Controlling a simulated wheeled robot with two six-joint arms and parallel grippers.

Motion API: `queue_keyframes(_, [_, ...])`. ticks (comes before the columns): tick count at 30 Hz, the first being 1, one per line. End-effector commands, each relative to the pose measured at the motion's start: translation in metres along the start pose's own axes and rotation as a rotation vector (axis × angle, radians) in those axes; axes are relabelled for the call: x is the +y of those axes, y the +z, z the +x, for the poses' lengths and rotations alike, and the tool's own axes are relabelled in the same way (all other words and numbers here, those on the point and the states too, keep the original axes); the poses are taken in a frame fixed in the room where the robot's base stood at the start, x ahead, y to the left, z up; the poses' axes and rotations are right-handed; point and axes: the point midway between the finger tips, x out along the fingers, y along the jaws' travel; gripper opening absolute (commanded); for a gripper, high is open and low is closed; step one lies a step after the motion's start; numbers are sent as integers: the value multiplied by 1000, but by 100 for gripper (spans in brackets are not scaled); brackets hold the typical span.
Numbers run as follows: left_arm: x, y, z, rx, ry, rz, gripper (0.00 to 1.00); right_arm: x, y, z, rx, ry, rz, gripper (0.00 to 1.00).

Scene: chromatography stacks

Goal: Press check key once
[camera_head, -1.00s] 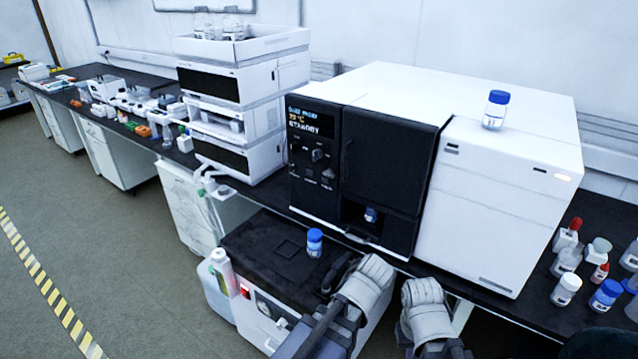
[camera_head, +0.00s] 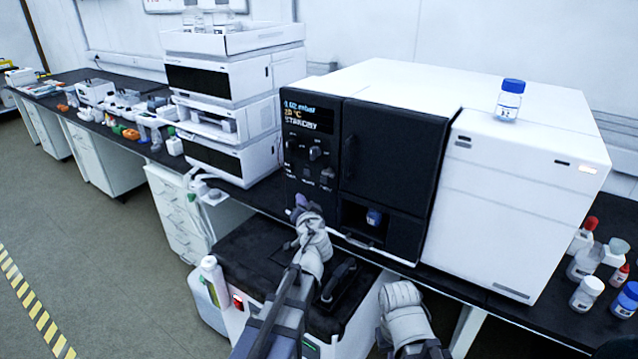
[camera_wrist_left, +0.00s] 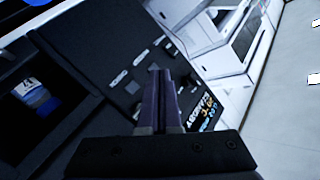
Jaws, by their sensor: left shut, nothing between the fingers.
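The black control panel (camera_head: 309,165) on the front of the large instrument has a lit display (camera_head: 308,116) reading STANDBY, with knobs and small keys below it. I cannot read which key is the check key. My left gripper (camera_head: 301,203) is shut and empty, its purple fingertips in front of the panel's lower part, below the keys. In the left wrist view the shut fingers (camera_wrist_left: 161,78) point at the panel (camera_wrist_left: 105,50), with small keys just beyond the tips; touching or apart cannot be told. Of my right arm only a link shows; its gripper is out of view.
A blue-capped vial (camera_head: 374,217) sits in the instrument's lower bay, and it also shows in the left wrist view (camera_wrist_left: 36,92). Another blue-capped bottle (camera_head: 510,99) stands on top. A stacked white unit (camera_head: 222,110) stands left of the panel. Several bottles stand at the right.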

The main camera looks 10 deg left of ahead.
Motion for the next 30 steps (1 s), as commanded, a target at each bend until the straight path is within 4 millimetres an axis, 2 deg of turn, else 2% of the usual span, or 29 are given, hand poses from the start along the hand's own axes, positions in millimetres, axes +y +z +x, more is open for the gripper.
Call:
queue_keyframes(16, [4, -4, 6, 1, 0, 1, 0, 0, 0, 0, 0, 0, 0, 0])
queue_keyframes(30, [32, -32, 44, 0, 0, 2, 0, 0, 0, 0, 0, 0, 0, 0])
